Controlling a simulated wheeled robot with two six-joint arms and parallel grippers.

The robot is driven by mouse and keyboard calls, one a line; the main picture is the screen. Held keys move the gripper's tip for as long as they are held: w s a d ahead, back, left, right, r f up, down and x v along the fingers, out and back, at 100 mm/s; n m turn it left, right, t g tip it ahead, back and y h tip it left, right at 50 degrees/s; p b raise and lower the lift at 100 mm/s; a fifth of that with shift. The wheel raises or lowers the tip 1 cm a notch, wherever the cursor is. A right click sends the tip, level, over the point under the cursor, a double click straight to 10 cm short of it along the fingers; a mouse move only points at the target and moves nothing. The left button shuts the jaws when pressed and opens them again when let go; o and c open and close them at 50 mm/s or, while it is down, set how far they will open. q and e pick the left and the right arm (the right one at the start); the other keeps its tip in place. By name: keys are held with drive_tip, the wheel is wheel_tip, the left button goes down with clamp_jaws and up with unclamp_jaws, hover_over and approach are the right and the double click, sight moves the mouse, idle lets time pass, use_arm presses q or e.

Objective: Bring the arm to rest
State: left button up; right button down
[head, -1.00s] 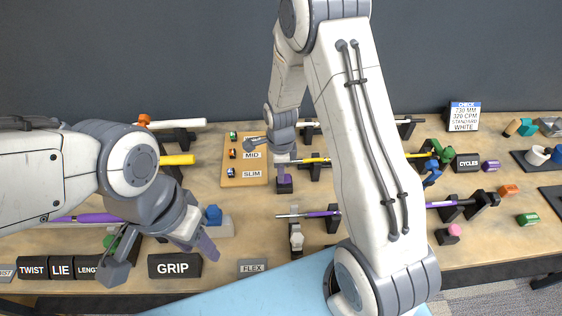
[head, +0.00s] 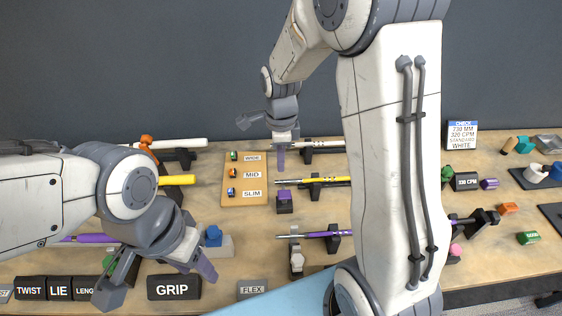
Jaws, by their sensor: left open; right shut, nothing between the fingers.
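My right gripper (head: 268,138) is shut and empty at upper middle, in front of the dark wall and above the table's back part. One of its fingers points down over the bench near the wooden board (head: 229,198). My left gripper (head: 160,280) is open and empty at lower left, close to the GRIP block (head: 174,287). I cannot tell whether it touches that block. My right arm's large white link covers much of the right middle of the head view and hides parts of the clubs behind it.
Several club shafts lie in dark holders: a white one (head: 183,143), a yellow one (head: 177,180) and a purple one (head: 316,235). A purple-topped block (head: 284,201) stands beside the board. A display card (head: 462,135) stands at back right. Small coloured blocks lie right.

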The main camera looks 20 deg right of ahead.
idle(0.4)
drive_tip(key=s+a+r+n+b, duration=0.2)
drive_tip(key=s+a+r+n, duration=0.1)
drive_tip(key=s+a+n, duration=0.8)
drive_tip(key=s+a+n+y+b, duration=0.1)
drive_tip(key=s+a+n, duration=0.1)
drive_tip(key=s+n, duration=1)
drive_tip(key=n, duration=0.5)
drive_tip(key=shift+a+n+b, duration=0.15)
drive_tip(key=shift+n+b, duration=0.15)
drive_tip(key=shift+b, duration=0.05)
drive_tip(key=shift+r, duration=0.1)
